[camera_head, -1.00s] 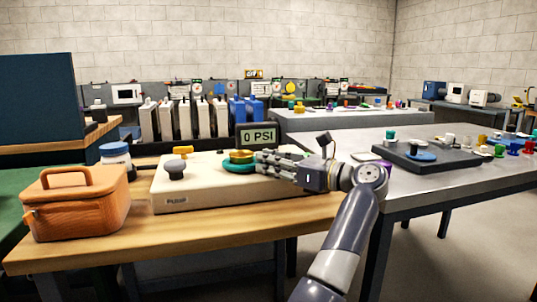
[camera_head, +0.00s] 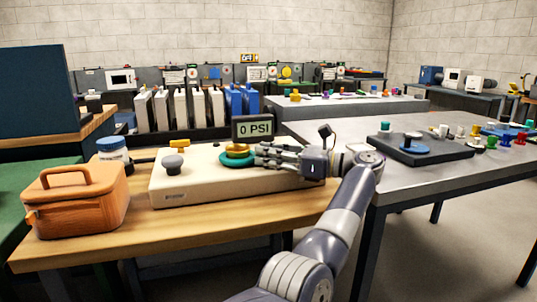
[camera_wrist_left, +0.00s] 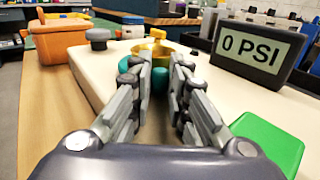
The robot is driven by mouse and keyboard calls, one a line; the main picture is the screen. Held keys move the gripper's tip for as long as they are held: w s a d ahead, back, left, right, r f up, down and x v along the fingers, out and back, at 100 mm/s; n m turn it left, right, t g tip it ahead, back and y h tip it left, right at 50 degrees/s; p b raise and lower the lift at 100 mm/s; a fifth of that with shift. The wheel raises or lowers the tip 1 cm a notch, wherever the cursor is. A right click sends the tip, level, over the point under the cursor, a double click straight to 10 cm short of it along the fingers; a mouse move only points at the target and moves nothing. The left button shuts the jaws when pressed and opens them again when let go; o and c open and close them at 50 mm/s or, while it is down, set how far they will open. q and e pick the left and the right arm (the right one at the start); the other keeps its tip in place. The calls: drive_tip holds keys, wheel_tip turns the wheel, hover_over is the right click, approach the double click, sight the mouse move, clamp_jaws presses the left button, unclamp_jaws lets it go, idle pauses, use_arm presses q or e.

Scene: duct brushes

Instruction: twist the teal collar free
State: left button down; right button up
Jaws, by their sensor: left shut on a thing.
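The teal collar (camera_head: 233,161) is a ring under a gold cap (camera_head: 237,149) on the cream box (camera_head: 172,195). My left gripper (camera_head: 258,153) reaches it from the right, with its fingertips at the collar's right side. In the left wrist view, the fingers (camera_wrist_left: 158,66) stand on both sides of the teal collar (camera_wrist_left: 160,82) and are shut on it. The fingers hide much of the collar there, and the gold cap (camera_wrist_left: 151,47) shows just beyond. My right gripper is not in view.
A display reading 0 PSI (camera_head: 253,128) stands behind the collar. A grey knob (camera_head: 173,163) and a yellow handle (camera_head: 172,146) are on the box's left. An orange case (camera_head: 78,208) sits left of it. A green block (camera_wrist_left: 268,143) lies right of the fingers.

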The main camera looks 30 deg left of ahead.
use_arm(q)
drive_tip(key=c, duration=1.5)
unclamp_jaws()
drive_tip(key=shift+c, duration=0.2)
